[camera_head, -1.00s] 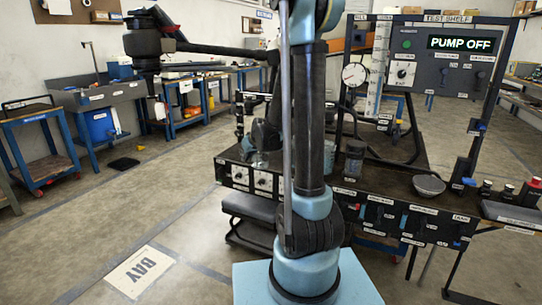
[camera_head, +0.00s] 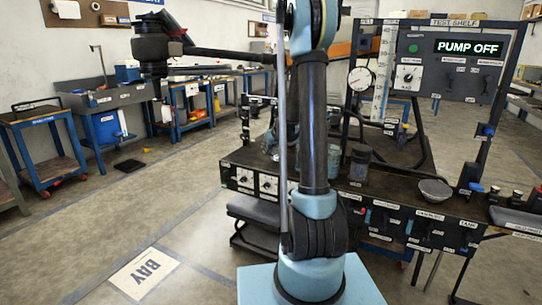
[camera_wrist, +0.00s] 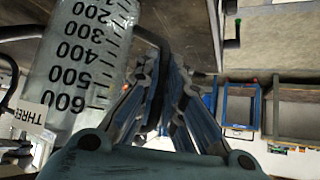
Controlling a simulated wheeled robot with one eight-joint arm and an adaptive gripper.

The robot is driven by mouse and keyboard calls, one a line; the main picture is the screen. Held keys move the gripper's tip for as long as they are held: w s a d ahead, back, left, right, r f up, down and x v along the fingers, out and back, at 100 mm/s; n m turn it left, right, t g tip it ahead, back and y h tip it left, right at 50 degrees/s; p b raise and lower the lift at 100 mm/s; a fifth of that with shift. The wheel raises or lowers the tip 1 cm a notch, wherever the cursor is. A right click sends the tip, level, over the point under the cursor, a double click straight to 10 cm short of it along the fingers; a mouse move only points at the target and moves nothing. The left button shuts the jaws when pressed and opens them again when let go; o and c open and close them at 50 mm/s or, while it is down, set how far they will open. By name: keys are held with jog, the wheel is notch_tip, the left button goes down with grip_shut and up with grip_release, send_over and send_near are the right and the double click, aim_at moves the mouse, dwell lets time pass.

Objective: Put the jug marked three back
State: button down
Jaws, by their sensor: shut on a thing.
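The jug (camera_wrist: 85,60) fills the left of the wrist view. It is clear, with black graduations up to 600, and a white tag (camera_wrist: 28,115) beside it reads THREE in part. My gripper (camera_wrist: 164,95) is to the right of the jug's wall, with both fingers close together. It is shut on the jug, seemingly by a dark curved handle (camera_wrist: 150,38), though the fingers hide the contact. In the head view my arm rises out of the frame, and I cannot make out the gripper or the held jug there.
A dark bench (camera_head: 405,196) stands to the right, carrying a dark canister (camera_head: 360,163) and a grey bowl (camera_head: 435,190). A framed panel (camera_head: 455,65) reads PUMP OFF. A black boom (camera_head: 225,54) extends at upper left. A BAY sign (camera_head: 145,273) lies on open floor.

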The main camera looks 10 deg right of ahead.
notch_tip(320, 180, down, 3)
jog(key=shift+a+f, duration=0.1)
jog(key=c, duration=1.7)
grip_release()
